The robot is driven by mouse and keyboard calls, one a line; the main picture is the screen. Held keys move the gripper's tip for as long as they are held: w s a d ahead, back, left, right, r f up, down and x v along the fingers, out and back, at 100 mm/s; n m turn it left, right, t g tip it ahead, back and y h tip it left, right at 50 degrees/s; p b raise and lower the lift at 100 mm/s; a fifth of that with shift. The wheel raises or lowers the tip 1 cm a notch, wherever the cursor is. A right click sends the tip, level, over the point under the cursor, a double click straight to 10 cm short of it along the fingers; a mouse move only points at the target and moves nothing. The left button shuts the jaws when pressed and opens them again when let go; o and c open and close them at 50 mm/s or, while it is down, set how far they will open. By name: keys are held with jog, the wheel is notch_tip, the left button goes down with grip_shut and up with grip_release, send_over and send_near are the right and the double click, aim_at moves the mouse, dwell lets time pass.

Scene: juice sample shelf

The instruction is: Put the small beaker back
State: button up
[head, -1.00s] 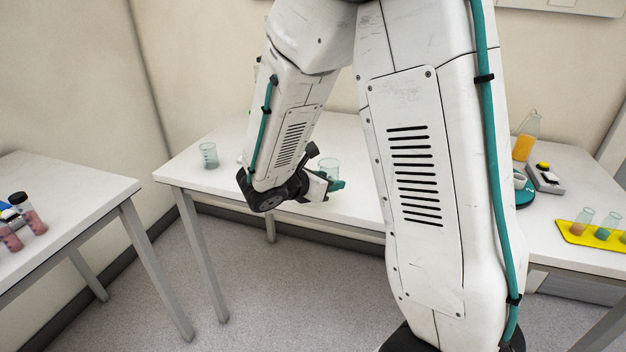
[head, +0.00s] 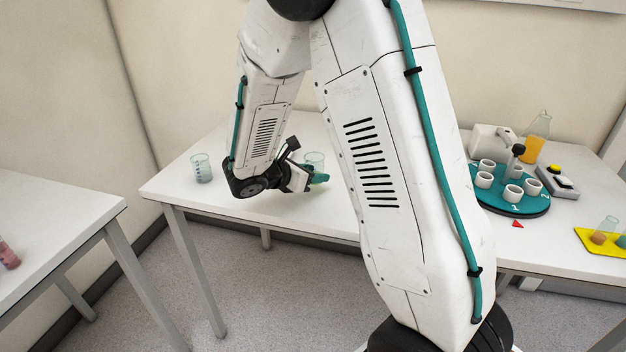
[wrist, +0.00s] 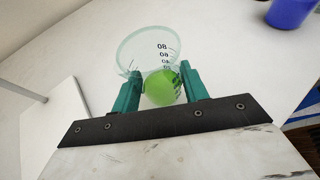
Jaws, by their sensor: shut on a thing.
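A clear beaker (head: 314,160) with printed marks is between the fingers of my gripper (head: 318,179), over the white table. In the wrist view my gripper (wrist: 160,88) is shut on this beaker (wrist: 148,48), with one teal finger on each side. A round green thing (wrist: 160,88) shows in or through the beaker; I cannot tell which. A second clear beaker (head: 201,168) with bluish contents stands upright on the table, to the left of my gripper. I cannot tell whether the held beaker touches the table.
A blue cup (wrist: 291,11) shows in the wrist view. Another table (head: 60,215) stands left.

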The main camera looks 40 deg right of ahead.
aim_at(316, 191)
jog(key=shift+s+d+f, duration=0.1)
jog(key=shift+d+f, duration=0.2)
jog(key=shift+f, duration=0.55)
jog(key=shift+s+d+f, duration=0.1)
jog(key=shift+d+f, duration=0.2)
jog(key=shift+f, duration=0.55)
jog(key=shift+f, duration=0.1)
jog(key=o, duration=1)
jog(key=shift+w, duration=0.1)
